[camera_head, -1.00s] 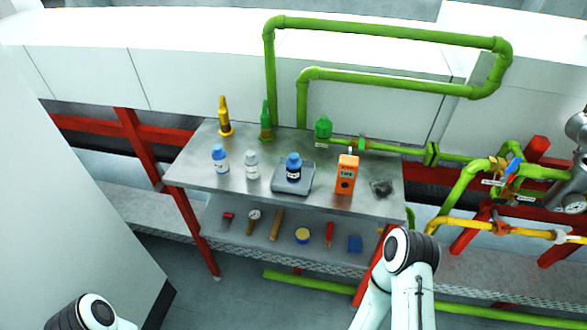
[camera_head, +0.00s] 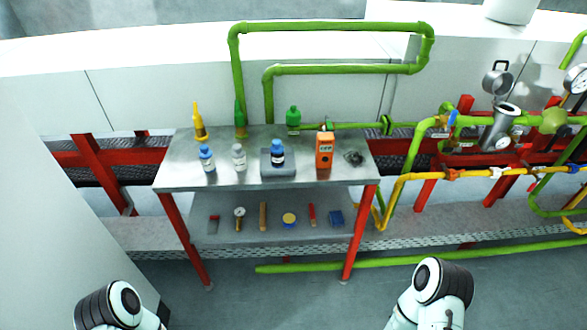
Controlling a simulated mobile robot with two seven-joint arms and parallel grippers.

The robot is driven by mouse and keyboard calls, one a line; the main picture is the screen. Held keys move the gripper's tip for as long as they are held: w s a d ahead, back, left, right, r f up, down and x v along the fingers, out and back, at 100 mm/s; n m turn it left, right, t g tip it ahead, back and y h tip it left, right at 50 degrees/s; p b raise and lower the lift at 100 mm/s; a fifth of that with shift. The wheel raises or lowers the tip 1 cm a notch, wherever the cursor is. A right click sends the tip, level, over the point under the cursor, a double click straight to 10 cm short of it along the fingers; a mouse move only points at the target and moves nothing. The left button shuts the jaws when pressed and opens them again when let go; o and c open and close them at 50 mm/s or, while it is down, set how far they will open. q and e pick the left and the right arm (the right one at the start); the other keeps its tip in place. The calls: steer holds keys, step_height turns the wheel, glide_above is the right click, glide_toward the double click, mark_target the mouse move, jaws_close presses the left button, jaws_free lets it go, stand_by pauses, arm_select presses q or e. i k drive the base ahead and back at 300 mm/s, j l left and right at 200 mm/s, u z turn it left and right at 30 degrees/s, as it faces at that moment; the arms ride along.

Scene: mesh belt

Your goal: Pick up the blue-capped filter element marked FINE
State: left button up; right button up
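Two blue-capped pieces stand upright on the steel table top (camera_head: 183,180). One is a pale-bodied blue-capped bottle-like piece (camera_head: 207,160) at the left. The other is a dark blue-capped piece (camera_head: 277,153) with a white label band, standing on a grey square plate (camera_head: 267,170). A grey-white piece (camera_head: 239,158) stands between them. The labels are too small to read, so I cannot tell which is marked FINE. Only links of my two arms show at the bottom edge, well in front of the table. Neither gripper is in view.
An orange instrument (camera_head: 324,150) stands right of the plate, beside a dark patch (camera_head: 354,158). Yellow (camera_head: 199,125) and green (camera_head: 240,120) pointed bottles and a green canister (camera_head: 293,117) stand at the back. The lower shelf (camera_head: 245,234) holds several small items. Pipes and gauges fill the right side.

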mark_target(205, 155)
steer(key=k+j, duration=0.35)
steer(key=j, duration=0.15)
steer(key=k+j, duration=0.35)
steer(key=j, duration=0.2)
steer(key=z, duration=0.05)
